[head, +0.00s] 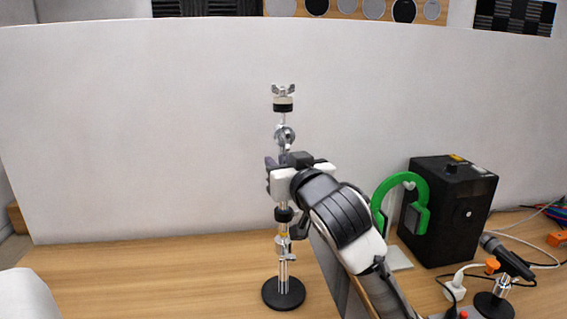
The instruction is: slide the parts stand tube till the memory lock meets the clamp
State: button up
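The parts stand (284,272) stands upright on the wooden table, on a round black base (283,293). A wing nut (283,91) tops it, with a black piece just below and a chrome joint (284,134) further down the tube. My gripper (282,163) is at the tube, under the chrome joint, and hides that stretch of it. Its fingertips are mostly hidden, so I cannot tell if it is shut on the tube. Below it show a black collar (284,214) and a chrome clamp (283,244). I cannot make out which piece is the memory lock.
Right of my arm stand a green headphone-like holder (401,188), a black speaker box (449,212) and a microphone (507,256) on a round base. Cables and a white plug (455,290) lie there. A white panel (150,130) rises behind. The table left of the stand is clear.

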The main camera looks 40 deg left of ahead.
jog(key=shift+w+a, duration=0.1)
jog(key=shift+a, duration=0.15)
grip_shut()
